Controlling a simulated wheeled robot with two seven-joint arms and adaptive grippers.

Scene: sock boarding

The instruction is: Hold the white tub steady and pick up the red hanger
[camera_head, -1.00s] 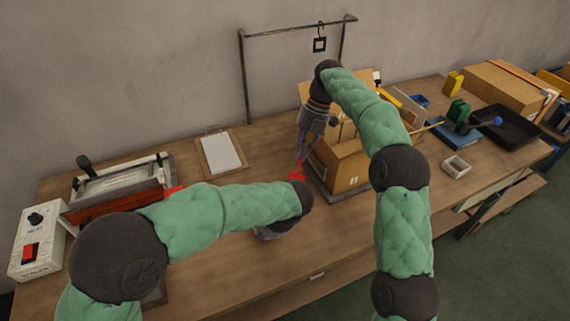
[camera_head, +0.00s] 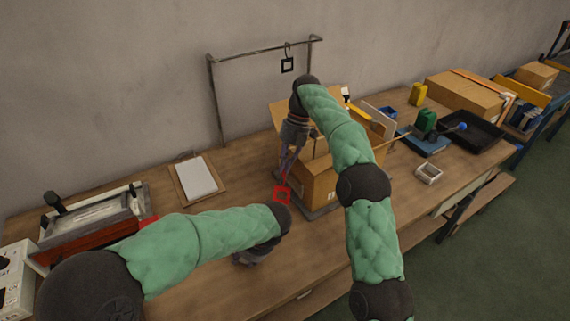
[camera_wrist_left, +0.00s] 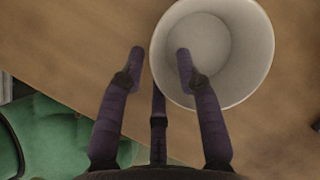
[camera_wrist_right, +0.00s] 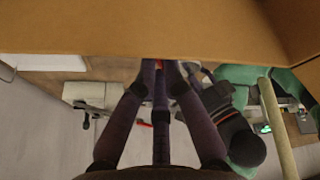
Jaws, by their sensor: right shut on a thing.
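The red hanger (camera_head: 283,194), a small red square frame, hangs below my right gripper (camera_head: 287,162) in the head view, in front of the cardboard box. My right gripper is shut on it; in the right wrist view the fingertips (camera_wrist_right: 163,68) are together, with little of the hanger showing. The white tub (camera_wrist_left: 262,48) shows in the left wrist view as a round, empty tub on the wooden table. My left gripper (camera_wrist_left: 160,58) is open there, one finger inside the tub and the others outside its wall. In the head view my left arm hides the tub.
The open cardboard box (camera_head: 325,190) stands right beside the right gripper. A metal rack (camera_head: 262,58) with a black square hanger (camera_head: 287,65) is behind. A clipboard (camera_head: 198,178) and a red-based sealer (camera_head: 95,225) are left. A small white tray (camera_head: 429,174) is right.

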